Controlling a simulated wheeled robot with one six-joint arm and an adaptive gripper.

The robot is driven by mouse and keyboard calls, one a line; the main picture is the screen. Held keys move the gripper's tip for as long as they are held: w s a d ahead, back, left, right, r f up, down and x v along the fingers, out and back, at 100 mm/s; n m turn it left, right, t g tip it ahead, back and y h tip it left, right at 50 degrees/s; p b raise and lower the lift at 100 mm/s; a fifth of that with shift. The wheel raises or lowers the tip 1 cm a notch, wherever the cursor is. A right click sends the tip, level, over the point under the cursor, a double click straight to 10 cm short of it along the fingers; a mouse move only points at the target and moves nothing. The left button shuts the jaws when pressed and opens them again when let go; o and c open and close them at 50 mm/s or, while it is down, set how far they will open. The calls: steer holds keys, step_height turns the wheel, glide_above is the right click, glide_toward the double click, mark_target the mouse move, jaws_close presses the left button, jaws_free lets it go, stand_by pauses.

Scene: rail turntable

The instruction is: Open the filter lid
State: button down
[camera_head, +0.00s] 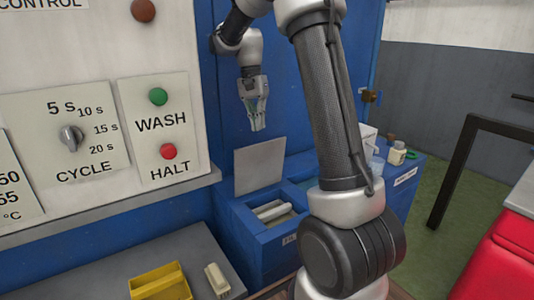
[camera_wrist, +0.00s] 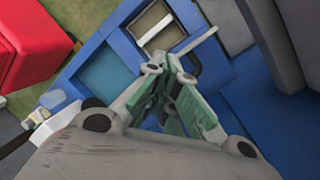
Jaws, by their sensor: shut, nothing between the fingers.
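The filter lid (camera_head: 260,167) is a flat grey panel. It stands raised, near upright, at the back of an opening in the blue box (camera_head: 276,242). In the wrist view the lid seems to show edge-on as a thin pale strip (camera_wrist: 197,40). White cylindrical filter parts (camera_head: 272,211) lie in the uncovered compartment, which also shows in the wrist view (camera_wrist: 155,24). My gripper (camera_head: 258,127) is shut and empty, above the lid's top edge and apart from it in the head view. Its green-padded fingers (camera_wrist: 180,125) point down toward the box.
A control panel (camera_head: 90,115) with a dial and buttons is at left. A yellow tray (camera_head: 160,283) and a brush-like block (camera_head: 217,280) lie on the grey counter. Small bottles (camera_head: 398,153) stand at right. A blue wall rises behind the box.

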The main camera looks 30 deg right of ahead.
steer(key=s+a+r+n+t, duration=0.2)
steer(key=s+n+t, duration=0.6)
steer(key=s, duration=1.9)
steer(key=d+f+m+g+y, duration=0.35)
steer(key=f+m+g, duration=0.3)
steer(key=f, duration=0.25)
steer(key=m+t+y, duration=1)
steer(key=m+t, duration=0.4)
steer(key=m, duration=2)
glide_toward(254, 158)
steer(key=a, duration=0.3)
steer(key=shift+w+a+r, duration=0.1)
steer(key=shift+w, duration=0.7)
steer(key=shift+w+a+r, duration=0.1)
steer(key=shift+w, duration=0.7)
